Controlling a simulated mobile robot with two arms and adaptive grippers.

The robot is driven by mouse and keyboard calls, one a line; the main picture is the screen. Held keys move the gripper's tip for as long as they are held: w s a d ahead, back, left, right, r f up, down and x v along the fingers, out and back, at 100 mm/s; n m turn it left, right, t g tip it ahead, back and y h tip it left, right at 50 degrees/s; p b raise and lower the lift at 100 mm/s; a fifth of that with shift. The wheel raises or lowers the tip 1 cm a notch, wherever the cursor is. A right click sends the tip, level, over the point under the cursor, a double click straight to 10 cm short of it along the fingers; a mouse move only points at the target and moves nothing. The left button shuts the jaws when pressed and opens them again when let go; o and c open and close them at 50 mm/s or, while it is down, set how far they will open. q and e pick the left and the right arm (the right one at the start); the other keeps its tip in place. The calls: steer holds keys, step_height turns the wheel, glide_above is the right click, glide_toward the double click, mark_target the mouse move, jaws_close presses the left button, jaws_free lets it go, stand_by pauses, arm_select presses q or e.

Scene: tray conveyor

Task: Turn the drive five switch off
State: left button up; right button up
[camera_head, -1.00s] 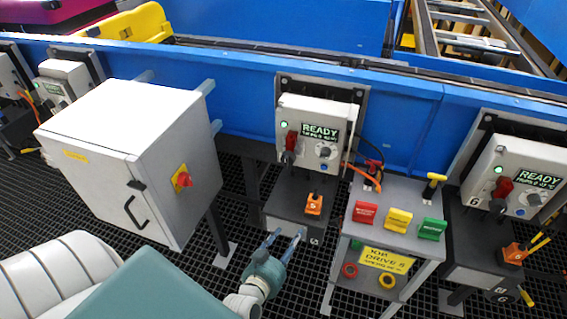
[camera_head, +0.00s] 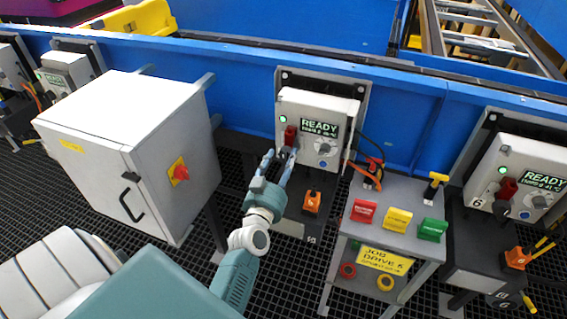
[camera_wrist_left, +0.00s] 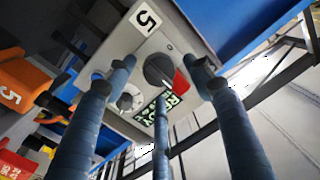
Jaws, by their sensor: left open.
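The drive five box (camera_head: 345,107) is a pale box on the blue conveyor side, with a lit green lamp, a READY display (camera_head: 319,128) and a grey dial (camera_head: 324,147). Its switch shows red (camera_head: 290,133) in the head view, its lower part hidden behind a finger. In the left wrist view the switch is a dark round knob (camera_wrist_left: 157,69) with a red part beside it, under a "5" label (camera_wrist_left: 147,20). My left gripper (camera_head: 279,156) is open and empty, its fingers spread around the switch in the wrist view; contact cannot be told. My right gripper is out of view.
A large white cabinet (camera_head: 100,118) with a red knob stands left of my arm. A grey job stand (camera_head: 405,193) with coloured tags is on the right. An orange padlock-like piece (camera_head: 312,201) labelled 5 is below the box. Drive six box (camera_head: 520,165) is farther right.

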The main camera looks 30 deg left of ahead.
arm_select(q)
steer(key=shift+w+a, duration=0.1)
steer(key=shift+w, duration=0.3)
steer(key=c, duration=1.1)
steer(key=shift+c, duration=0.2)
